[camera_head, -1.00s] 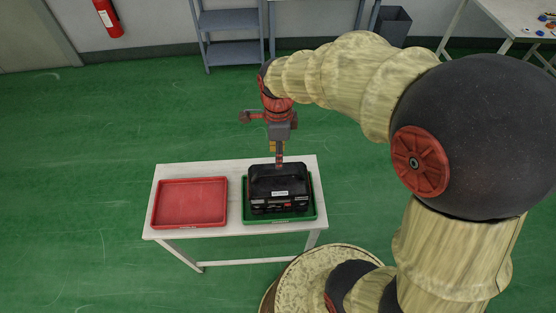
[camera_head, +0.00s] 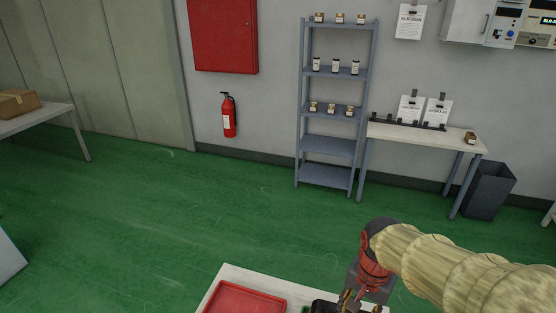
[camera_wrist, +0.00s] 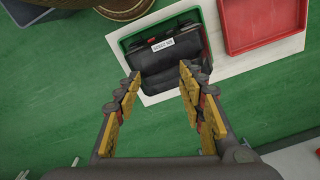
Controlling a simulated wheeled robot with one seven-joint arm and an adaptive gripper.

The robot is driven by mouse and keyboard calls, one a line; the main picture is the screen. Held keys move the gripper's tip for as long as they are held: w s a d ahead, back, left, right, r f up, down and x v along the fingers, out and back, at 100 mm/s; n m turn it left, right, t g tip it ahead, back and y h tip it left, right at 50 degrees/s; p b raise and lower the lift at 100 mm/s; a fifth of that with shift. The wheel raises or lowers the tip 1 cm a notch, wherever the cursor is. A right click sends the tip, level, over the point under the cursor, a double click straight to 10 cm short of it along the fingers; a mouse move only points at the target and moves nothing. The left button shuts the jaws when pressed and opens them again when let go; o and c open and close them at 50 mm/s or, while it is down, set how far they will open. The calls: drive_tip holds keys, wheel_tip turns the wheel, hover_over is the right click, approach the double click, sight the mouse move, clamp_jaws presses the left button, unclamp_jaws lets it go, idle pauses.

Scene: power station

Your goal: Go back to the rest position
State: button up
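My gripper (camera_wrist: 158,92) shows in the wrist view with its two yellow-padded fingers spread apart and nothing between them. Beyond the fingertips, a black case (camera_wrist: 165,58) with a white label sits in a green tray (camera_wrist: 126,44) on a white table (camera_wrist: 215,68). The fingers appear above the case and apart from it. In the head view my gripper (camera_head: 352,299) is at the bottom edge, and only a small part of the black case (camera_head: 322,306) shows there.
A red tray (camera_head: 243,299) lies beside the green one and looks empty. A grey shelf (camera_head: 327,146) with small jars, a side table (camera_head: 425,136), a dark bin (camera_head: 488,190) and a fire extinguisher (camera_head: 229,116) stand along the wall. Green floor (camera_head: 150,220) is open at left.

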drive_tip(key=s+r+n+t, duration=0.5)
drive_tip(key=s+r+n, duration=0.2)
drive_tip(key=r, duration=0.5)
drive_tip(key=shift+s+n+b, duration=0.3)
drive_tip(key=shift+s+b, duration=0.05)
drive_tip(key=shift+s, duration=0.5)
